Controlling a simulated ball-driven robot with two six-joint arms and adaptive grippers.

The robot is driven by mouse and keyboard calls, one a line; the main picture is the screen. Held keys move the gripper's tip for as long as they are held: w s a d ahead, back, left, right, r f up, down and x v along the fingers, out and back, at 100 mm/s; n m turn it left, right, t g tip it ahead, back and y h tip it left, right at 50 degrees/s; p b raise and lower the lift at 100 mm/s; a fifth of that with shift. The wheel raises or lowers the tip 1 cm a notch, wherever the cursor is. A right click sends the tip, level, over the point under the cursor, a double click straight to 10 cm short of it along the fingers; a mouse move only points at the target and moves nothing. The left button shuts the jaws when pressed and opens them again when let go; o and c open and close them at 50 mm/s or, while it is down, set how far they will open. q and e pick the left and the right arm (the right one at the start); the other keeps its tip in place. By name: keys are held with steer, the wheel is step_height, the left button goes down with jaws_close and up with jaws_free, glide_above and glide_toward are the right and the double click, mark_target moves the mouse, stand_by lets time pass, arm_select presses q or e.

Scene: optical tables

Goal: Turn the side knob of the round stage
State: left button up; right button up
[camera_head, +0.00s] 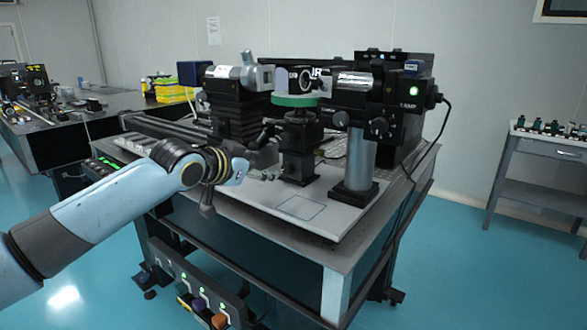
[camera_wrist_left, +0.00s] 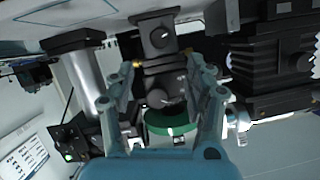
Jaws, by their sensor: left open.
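The round stage (camera_head: 296,100) has a green rim and sits on a black mount (camera_head: 300,138) at the middle of the table. In the left wrist view, which is tilted upside down, the green rim (camera_wrist_left: 172,123) shows between my fingers. Two dark round knobs face me on the mount: one (camera_wrist_left: 160,97) close to the rim, another (camera_wrist_left: 160,40) farther from it. I cannot tell which is the side knob. My left gripper (camera_wrist_left: 165,85) is open, its fingers on either side of the mount, with no contact visible. In the head view its fingers are hard to make out.
A lens unit with knobs on a silver post (camera_head: 361,160) stands right of the stage. A black block stack (camera_head: 235,110) stands left of it. A side table (camera_head: 550,148) is at the right.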

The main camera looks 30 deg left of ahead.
mark_target(285, 170)
arm_select(q)
steer(key=b+x, duration=0.1)
steer(key=x, duration=0.8)
steer(key=shift+f, duration=0.15)
steer(key=shift+w+f, duration=0.15)
steer(key=shift+w, duration=0.3)
jaws_close()
steer(key=shift+b, duration=0.3)
